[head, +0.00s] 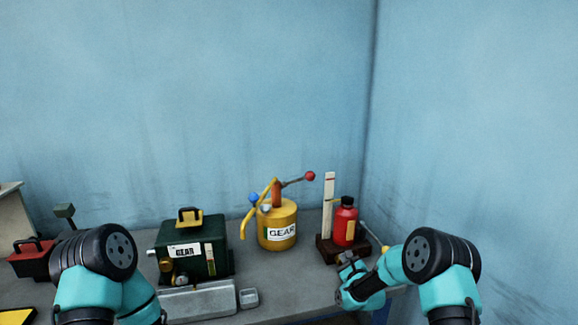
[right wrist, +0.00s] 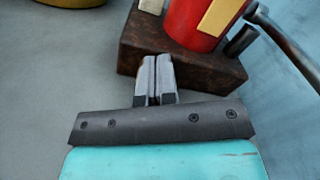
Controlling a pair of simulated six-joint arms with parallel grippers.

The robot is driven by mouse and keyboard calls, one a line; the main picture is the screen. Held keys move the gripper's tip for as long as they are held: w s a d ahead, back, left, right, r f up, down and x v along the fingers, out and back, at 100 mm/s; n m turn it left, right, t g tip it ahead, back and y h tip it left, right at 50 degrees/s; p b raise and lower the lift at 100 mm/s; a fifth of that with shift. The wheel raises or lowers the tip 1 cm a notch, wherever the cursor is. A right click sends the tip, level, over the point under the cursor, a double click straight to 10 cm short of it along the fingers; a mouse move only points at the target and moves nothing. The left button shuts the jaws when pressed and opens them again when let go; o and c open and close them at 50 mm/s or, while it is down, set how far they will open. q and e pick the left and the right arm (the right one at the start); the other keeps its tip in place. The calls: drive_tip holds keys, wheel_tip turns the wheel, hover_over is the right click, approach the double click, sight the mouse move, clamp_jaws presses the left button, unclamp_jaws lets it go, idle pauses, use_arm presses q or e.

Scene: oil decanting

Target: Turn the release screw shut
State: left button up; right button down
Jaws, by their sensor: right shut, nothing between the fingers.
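A red bottle-shaped body (head: 344,226) with a black cap stands upright on a dark brown block (head: 327,249). The red body (right wrist: 190,22) and the brown block (right wrist: 140,42) also show in the right wrist view. I cannot make out a release screw for certain. My right gripper (head: 346,260) is shut and empty at the front of the block. In the right wrist view its fingertips (right wrist: 156,62) overlap the block's front edge; I cannot tell whether they touch it. My left arm shows at bottom left, but its gripper is out of view.
A grey lever (right wrist: 288,42) slants beside the red body. A white marked post (head: 329,200) stands behind the block. A yellow GEAR can (head: 272,232) with a red-knobbed lever and a green GEAR box (head: 208,258) stand left. A grey tray (head: 200,299) lies in front.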

drive_tip(key=shift+w+a+f, duration=0.15)
drive_tip(key=shift+w+a, duration=0.05)
drive_tip(key=shift+a, duration=0.45)
drive_tip(key=shift+s+a+f, duration=0.25)
drive_tip(key=shift+a+f, duration=0.15)
drive_tip(key=shift+f, duration=0.15)
idle(0.6)
drive_tip(key=shift+a+r, duration=0.1)
drive_tip(key=shift+r, duration=0.25)
drive_tip(key=shift+w+a, duration=0.1)
drive_tip(key=shift+a, duration=0.05)
idle(0.4)
drive_tip(key=shift+s+a, duration=0.25)
drive_tip(key=shift+s, duration=0.45)
drive_tip(key=v, duration=0.4)
drive_tip(key=shift+d, duration=0.3)
drive_tip(key=shift+s+d, duration=0.1)
drive_tip(key=shift+s, duration=0.05)
drive_tip(key=shift+d, duration=0.1)
